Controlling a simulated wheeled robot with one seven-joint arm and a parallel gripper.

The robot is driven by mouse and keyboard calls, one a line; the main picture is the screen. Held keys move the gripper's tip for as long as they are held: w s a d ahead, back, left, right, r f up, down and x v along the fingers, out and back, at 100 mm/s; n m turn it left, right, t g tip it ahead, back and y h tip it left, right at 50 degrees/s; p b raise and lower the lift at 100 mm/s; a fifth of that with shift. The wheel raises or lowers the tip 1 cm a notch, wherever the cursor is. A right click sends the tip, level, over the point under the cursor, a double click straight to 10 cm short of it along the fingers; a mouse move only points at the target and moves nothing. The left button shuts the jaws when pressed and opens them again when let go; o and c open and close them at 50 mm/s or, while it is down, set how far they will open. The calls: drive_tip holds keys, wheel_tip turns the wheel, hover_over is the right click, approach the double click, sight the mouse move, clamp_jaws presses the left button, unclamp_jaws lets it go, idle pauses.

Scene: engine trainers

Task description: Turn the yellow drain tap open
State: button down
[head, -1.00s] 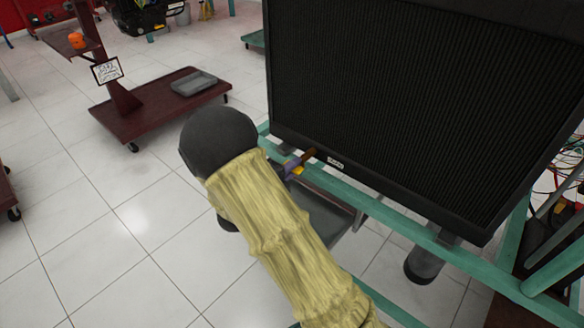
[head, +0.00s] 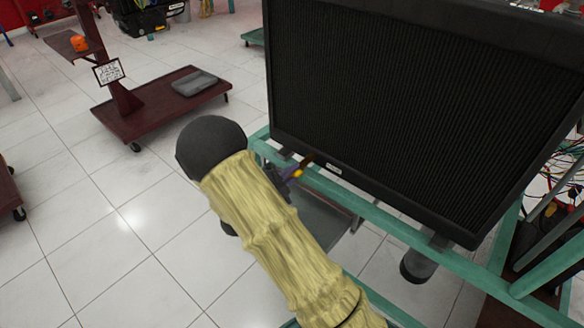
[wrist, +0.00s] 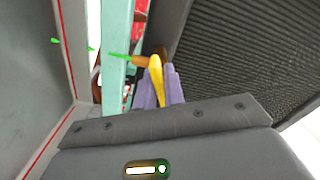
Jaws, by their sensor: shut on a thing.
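The yellow drain tap (wrist: 156,75) shows in the wrist view as a slim upright lever on an orange-brown stub below the black radiator (wrist: 250,50). My gripper (wrist: 158,88) has its purple fingers shut on the lever, one on each side. In the head view the tap (head: 298,173) is a small yellow spot beside the fingers (head: 287,172), under the lower left part of the radiator (head: 400,110). My dark wrist and yellow-sleeved arm hide most of the gripper there.
A teal frame rail (head: 375,215) runs below the radiator, close to my gripper; a teal post (wrist: 117,50) stands left of it in the wrist view. A grey tray (head: 318,218) lies beneath. Loose wires (head: 560,190) are at right. Floor at left is open before a maroon cart (head: 150,105).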

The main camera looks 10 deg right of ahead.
drive_tip(key=n+p, duration=0.5)
drive_tip(key=n, duration=0.1)
drive_tip(key=shift+a+r+n, duration=0.1)
drive_tip(key=shift+n, duration=0.2)
drive_tip(key=n+p, duration=0.2)
drive_tip(key=n, duration=0.1)
drive_tip(key=shift+p, duration=0.4)
drive_tip(key=shift+f+n+p, duration=0.2)
drive_tip(key=shift+n+p, duration=0.5)
drive_tip(key=shift+n, duration=0.6)
drive_tip(key=c, duration=1.5)
unclamp_jaws()
